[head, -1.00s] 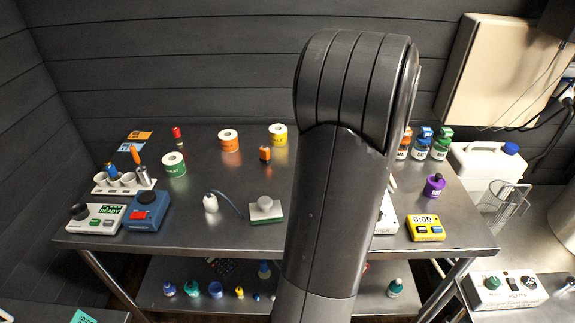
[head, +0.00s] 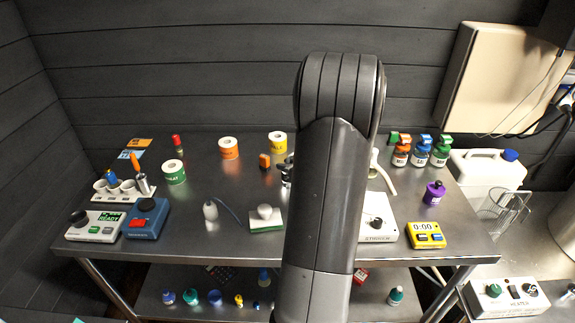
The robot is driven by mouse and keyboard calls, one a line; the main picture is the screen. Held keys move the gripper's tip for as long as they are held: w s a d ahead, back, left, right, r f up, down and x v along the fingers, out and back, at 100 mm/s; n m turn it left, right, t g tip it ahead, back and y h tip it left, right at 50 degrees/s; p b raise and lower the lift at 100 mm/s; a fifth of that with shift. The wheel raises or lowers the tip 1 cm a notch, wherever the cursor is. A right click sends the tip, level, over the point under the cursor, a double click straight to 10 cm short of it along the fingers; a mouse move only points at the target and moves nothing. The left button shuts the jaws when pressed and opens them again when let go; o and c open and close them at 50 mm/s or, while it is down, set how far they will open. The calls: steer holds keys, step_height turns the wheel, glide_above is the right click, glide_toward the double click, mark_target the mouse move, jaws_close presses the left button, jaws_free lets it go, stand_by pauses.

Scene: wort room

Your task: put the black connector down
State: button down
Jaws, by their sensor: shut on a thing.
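I cannot make out the black connector in the head view. My own arm stands upright in the middle of the view and covers the centre of the steel table (head: 235,262). My gripper's jaws do not show. They may be behind the arm. A small grey and dark part shows at the arm's left edge over the table, but I cannot tell what it is.
Left are a READY device (head: 95,226), a blue device (head: 146,218) and a cup rack (head: 122,190). Right of my arm are a white stirrer (head: 377,232), a yellow timer (head: 426,235) and a purple bottle (head: 434,193).

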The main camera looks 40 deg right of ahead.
steer(key=c, duration=1.7)
jaws_free()
steer(key=shift+f, duration=0.15)
steer(key=o, duration=0.4)
steer(key=shift+o, duration=0.2)
